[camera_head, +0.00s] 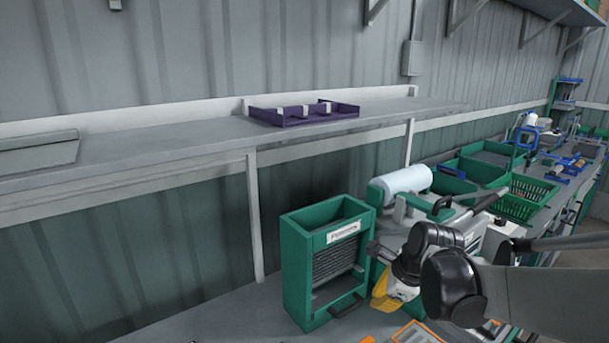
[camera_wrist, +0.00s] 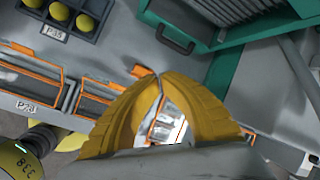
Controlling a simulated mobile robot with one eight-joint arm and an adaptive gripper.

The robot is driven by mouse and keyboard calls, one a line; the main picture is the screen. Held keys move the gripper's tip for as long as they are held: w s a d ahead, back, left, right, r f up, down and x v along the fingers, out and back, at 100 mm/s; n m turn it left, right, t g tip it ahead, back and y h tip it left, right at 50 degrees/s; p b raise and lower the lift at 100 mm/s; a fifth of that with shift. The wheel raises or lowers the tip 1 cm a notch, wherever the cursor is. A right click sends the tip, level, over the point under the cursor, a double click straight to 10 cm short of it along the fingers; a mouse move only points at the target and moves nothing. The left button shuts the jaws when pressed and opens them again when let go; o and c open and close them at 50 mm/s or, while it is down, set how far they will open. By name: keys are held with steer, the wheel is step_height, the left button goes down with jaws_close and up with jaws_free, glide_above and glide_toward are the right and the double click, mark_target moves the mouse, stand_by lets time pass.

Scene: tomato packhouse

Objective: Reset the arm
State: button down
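My gripper (camera_head: 384,298) hangs at the end of my arm, above the lower bench and just right of the green slatted box (camera_head: 295,265). In the wrist view its two yellow fingers (camera_wrist: 158,77) meet at the tips. I see nothing held between them. The gap below the tips shows only an orange-edged white surface beneath. My arm reaches in from the right edge of the head view and is bent at its dark wrist joints.
Orange-framed trays (camera_wrist: 93,103) and a grey holder (camera_wrist: 75,33) with yellow balls lie below my gripper. A light-blue roll (camera_head: 405,180) and green crates (camera_head: 527,198) stand behind my arm. A purple tray (camera_head: 288,120) sits on the upper shelf (camera_head: 200,147), with free room beside it.

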steer(key=s+r+n+t+h, duration=0.1)
steer(key=s+r+n, duration=0.1)
steer(key=s+n, duration=0.8)
steer(key=s+d+r+n+t+h, duration=0.1)
steer(key=s+r+n, duration=0.1)
steer(key=s+n, duration=0.8)
steer(key=shift+s+n+b, duration=0.2)
steer(key=shift+n+b, duration=0.2)
steer(key=shift+n, duration=0.4)
